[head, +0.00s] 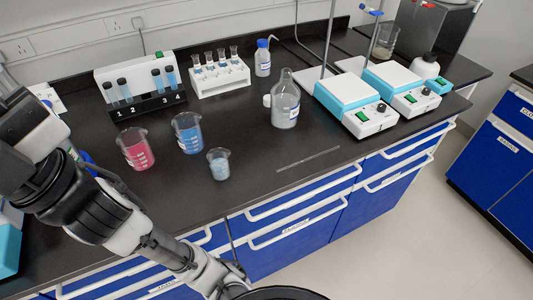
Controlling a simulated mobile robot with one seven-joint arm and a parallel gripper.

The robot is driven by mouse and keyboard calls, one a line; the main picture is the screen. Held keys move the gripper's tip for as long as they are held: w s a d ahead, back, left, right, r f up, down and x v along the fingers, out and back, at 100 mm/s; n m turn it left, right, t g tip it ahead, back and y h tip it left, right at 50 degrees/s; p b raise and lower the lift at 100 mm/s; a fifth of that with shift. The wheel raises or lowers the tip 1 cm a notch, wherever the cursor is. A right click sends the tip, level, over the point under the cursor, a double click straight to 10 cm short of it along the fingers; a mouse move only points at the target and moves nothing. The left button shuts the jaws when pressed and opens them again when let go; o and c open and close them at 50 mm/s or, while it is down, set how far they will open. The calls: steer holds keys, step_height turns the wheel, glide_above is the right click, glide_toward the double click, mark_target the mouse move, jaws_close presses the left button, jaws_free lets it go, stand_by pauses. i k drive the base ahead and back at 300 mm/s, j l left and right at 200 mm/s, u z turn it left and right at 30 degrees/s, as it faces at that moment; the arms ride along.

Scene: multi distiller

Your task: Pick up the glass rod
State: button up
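The glass rod (308,158) is a thin, clear, pale stick. It lies flat on the black bench top (250,190), near the front edge, in front of the clear bottle and the two hot plates. Nothing touches it. My arm comes in at the lower left of the head view and bends up toward the left edge. My gripper cannot be made out in this view, so its state is not shown.
Left of the rod stand beakers with pale-blue (219,164), blue (187,133) and pink (136,149) contents. A clear bottle (285,100) stands behind it. Hot-plate stirrers (356,100) with stands are at right. The bench around the rod is clear.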

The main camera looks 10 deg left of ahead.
mark_target(282, 169)
steer(key=i+l+u, duration=0.1)
steer(key=l+u, duration=0.65)
steer(key=u, duration=0.15)
steer(key=l+u, duration=0.25)
steer(key=l, duration=0.8)
steer(key=i+l, duration=0.35)
